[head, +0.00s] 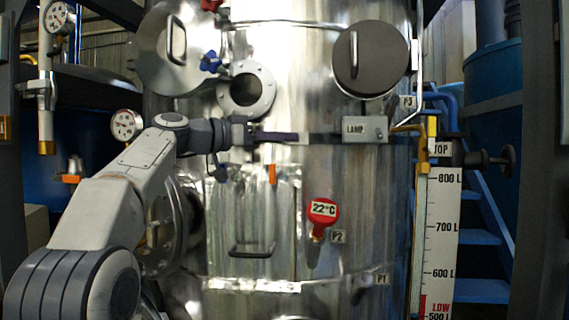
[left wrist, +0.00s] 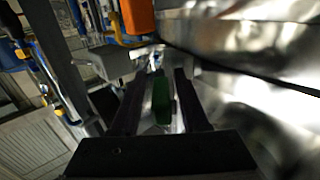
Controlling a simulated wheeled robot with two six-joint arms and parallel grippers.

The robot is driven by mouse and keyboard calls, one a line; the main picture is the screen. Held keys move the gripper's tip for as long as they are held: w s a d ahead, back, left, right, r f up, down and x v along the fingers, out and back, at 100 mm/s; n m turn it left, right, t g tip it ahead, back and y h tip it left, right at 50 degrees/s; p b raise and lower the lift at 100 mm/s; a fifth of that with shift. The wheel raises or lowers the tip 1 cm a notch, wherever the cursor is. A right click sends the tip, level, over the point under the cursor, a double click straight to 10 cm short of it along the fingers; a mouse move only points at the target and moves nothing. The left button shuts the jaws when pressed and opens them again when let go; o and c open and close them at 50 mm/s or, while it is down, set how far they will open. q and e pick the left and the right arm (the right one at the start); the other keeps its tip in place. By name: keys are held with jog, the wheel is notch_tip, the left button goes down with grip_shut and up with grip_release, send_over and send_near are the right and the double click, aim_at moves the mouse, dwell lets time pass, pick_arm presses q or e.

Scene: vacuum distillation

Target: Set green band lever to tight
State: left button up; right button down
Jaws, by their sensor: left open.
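The green band (left wrist: 161,98) shows in the left wrist view as a narrow upright green piece between my two dark fingers. The lever it belongs to is mostly hidden, and I cannot tell its setting. In the head view my left gripper (head: 278,137) reaches across the front of the steel vessel, left of the LAMP box. In the left wrist view the left gripper (left wrist: 160,85) is open, with a finger on each side of the green piece. I cannot tell whether either finger touches it. My right gripper is in neither view.
An orange handle (head: 272,174) hangs just below the left gripper; an orange part (left wrist: 139,16) shows at the top of the wrist view. The LAMP box (head: 365,129) is close on the right. A round port (head: 246,88) and a blue-handled valve (head: 211,62) are above.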

pick_arm(q)
jog(key=shift+w+a+f, duration=0.1)
jog(key=s+a+n+t+y+b, duration=0.3)
jog(key=s+n+t+y, duration=0.35)
jog(key=s, duration=0.45)
jog(key=s+d+f+g, duration=0.2)
jog(key=f, duration=0.6)
jog(key=s+d+f+g+y+b, duration=0.1)
jog(key=s+d+f+g, duration=0.1)
jog(key=f, duration=0.7)
jog(key=s+d+f+g, duration=0.2)
jog(key=d+f+g, duration=0.1)
jog(key=f, duration=0.5)
jog(key=shift+d+f+m+b, duration=0.35)
jog(key=shift+d+f+m, duration=0.05)
jog(key=shift+m, duration=0.05)
